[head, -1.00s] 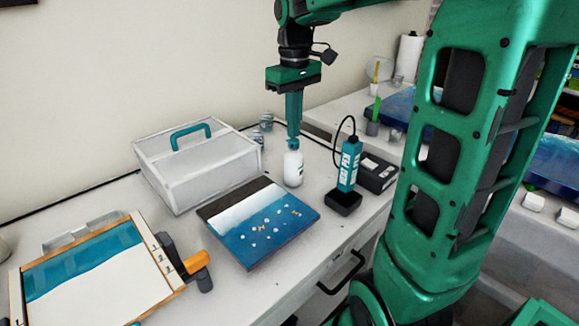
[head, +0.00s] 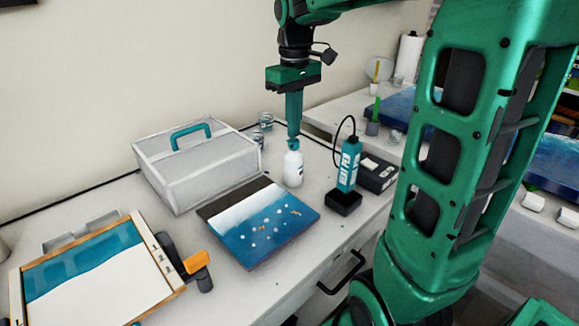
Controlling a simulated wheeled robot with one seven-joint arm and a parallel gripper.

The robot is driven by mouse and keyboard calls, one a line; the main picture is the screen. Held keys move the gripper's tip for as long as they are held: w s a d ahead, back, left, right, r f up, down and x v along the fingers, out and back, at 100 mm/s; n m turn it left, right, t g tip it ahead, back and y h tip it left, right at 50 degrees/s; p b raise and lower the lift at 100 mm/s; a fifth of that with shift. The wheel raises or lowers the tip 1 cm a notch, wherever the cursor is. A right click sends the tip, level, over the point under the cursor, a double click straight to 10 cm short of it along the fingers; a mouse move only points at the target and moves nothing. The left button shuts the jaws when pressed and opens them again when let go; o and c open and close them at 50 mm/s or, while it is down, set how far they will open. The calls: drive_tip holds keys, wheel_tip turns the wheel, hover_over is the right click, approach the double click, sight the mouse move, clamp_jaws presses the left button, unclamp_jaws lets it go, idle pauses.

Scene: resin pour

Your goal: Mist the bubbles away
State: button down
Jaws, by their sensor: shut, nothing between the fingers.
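A white spray bottle (head: 293,170) with a teal top stands upright on the table. My gripper (head: 294,138) points straight down over the bottle, its shut fingers at the teal top; I cannot tell whether they touch it. The resin panel (head: 262,235) lies flat in front of the bottle, with a dark far edge, a white band and blue below. Several pale bubbles (head: 267,230) and small orange shapes (head: 294,212) show on its surface.
A teal heat pen (head: 349,165) stands in a black base right of the bottle, by a dark box (head: 377,175). A clear case (head: 195,170) with a teal handle stands at left. A framed screen (head: 95,270) with an orange-handled tool (head: 196,262) lies at front left.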

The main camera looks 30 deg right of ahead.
drive_tip(key=shift+f, duration=0.75)
drive_tip(key=shift+r, duration=1)
drive_tip(key=shift+s, duration=0.1)
idle(0.3)
